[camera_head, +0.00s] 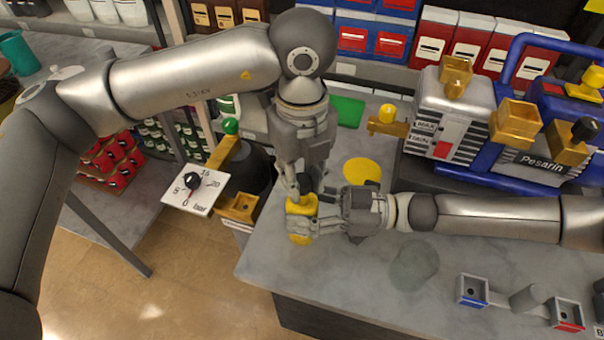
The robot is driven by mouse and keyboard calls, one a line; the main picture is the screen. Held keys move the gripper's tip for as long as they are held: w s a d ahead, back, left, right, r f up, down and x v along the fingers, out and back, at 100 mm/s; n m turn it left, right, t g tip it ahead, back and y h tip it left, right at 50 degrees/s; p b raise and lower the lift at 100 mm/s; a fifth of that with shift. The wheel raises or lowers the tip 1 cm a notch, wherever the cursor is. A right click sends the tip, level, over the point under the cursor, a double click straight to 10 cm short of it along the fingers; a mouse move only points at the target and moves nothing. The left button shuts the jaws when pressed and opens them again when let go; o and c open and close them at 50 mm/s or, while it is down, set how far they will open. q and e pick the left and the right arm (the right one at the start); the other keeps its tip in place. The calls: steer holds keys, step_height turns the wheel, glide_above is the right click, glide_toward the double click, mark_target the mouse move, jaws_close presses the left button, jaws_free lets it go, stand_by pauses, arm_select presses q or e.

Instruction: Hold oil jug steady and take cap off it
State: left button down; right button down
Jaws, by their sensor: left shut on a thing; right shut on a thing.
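The oil jug (300,238) is yellow and stands upright near the front left edge of the grey table. My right gripper (300,214) comes in from the right and is shut around the jug's body, hiding part of it. My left gripper (304,192) points down from above and is shut on the dark cap (306,181) at the jug's top. The fingers hide most of the cap, and I cannot tell whether it still sits on the jug's neck.
The grey table (340,285) has a yellow disc (362,171) behind my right gripper and a faint round shape (414,262) in front. A pump marked Pesarin (540,160) stands back right. A dial plate (194,190) is left of the jug. Small switch boxes (472,290) lie front right.

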mark_target(302, 179)
arm_select(q)
steer(key=shift+r, duration=2)
arm_select(e)
steer(key=c, duration=0.6)
jaws_free()
steer(key=shift+o, duration=0.2)
steer(key=shift+d, duration=0.1)
